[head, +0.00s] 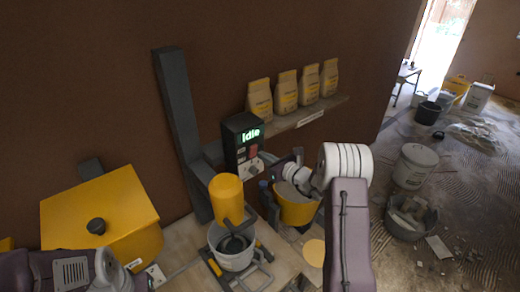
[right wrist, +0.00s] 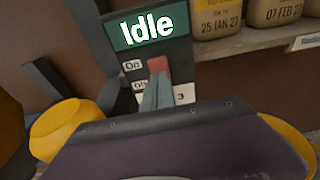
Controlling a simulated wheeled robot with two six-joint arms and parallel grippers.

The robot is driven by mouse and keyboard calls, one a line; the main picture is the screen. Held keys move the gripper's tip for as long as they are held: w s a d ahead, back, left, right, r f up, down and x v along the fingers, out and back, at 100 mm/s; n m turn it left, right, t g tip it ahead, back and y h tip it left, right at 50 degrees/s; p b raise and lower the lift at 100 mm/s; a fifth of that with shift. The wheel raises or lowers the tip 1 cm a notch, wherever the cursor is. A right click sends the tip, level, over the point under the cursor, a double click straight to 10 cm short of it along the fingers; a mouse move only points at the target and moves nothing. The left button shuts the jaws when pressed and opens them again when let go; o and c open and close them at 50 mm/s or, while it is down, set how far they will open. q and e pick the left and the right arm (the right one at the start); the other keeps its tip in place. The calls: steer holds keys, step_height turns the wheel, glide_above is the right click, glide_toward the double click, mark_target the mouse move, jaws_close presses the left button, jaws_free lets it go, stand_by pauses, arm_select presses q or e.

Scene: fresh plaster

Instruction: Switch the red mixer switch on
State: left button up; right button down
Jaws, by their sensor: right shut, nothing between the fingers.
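The mixer's dark control box (head: 236,130) stands against the wall, and its green display reads "Idle". The red switch (head: 253,151) is on the box's front, below the display. In the right wrist view the red switch (right wrist: 157,64) sits beside an "On" label, with more labels below it. My right gripper (head: 266,159) is shut and empty, pointing at the box. In the right wrist view its fingertips (right wrist: 157,90) overlap the switch's lower part; I cannot tell whether they touch it. My left arm is at the lower left; its fingers are not visible.
A shelf (head: 325,109) with several yellow-labelled bags is right of the box. Below the box are a yellow cylinder (head: 226,195) over a grey bucket (head: 233,260) and a yellow bucket (head: 297,212). A yellow lidded box (head: 130,208) is at left. More buckets stand on the floor at right.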

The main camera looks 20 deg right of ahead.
mark_target(253, 151)
steer(key=shift+w+a+r+p, duration=0.15)
steer(key=shift+w+a, duration=0.1)
steer(key=shift+w, duration=0.3)
steer(key=shift+w+a+r+p, duration=0.1)
steer(key=shift+w+a+p, duration=0.1)
steer(key=shift+w, duration=0.35)
